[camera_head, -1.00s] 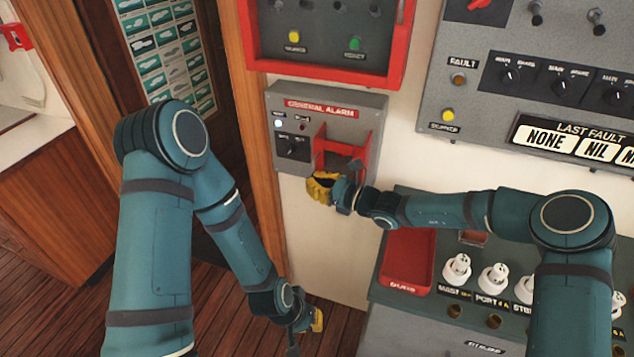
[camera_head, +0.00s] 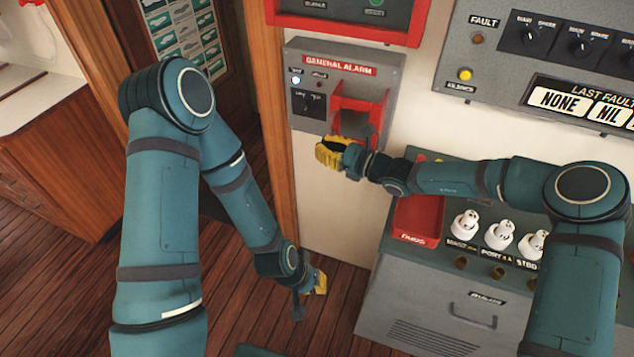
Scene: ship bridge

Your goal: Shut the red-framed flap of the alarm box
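The grey alarm box (camera_head: 312,55), labelled GENERAL ALARM, is on the white wall in the upper middle of the head view. Its red-framed flap (camera_head: 360,103) is at the right half of the box front. It appears to stand out from the box, but I cannot tell how far. My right gripper (camera_head: 333,153), with yellow fingertips, is just below the flap's lower left corner. Whether it touches the flap or is open is unclear. My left gripper (camera_head: 318,284) is low in front of the wall, away from the box, and its opening is not clear.
A red fuse tray (camera_head: 417,218) and several white fuses (camera_head: 465,225) sit on the grey console to the right, below my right forearm. A red-edged panel (camera_head: 345,30) is above the alarm box. A wooden door post (camera_head: 272,130) stands to the left.

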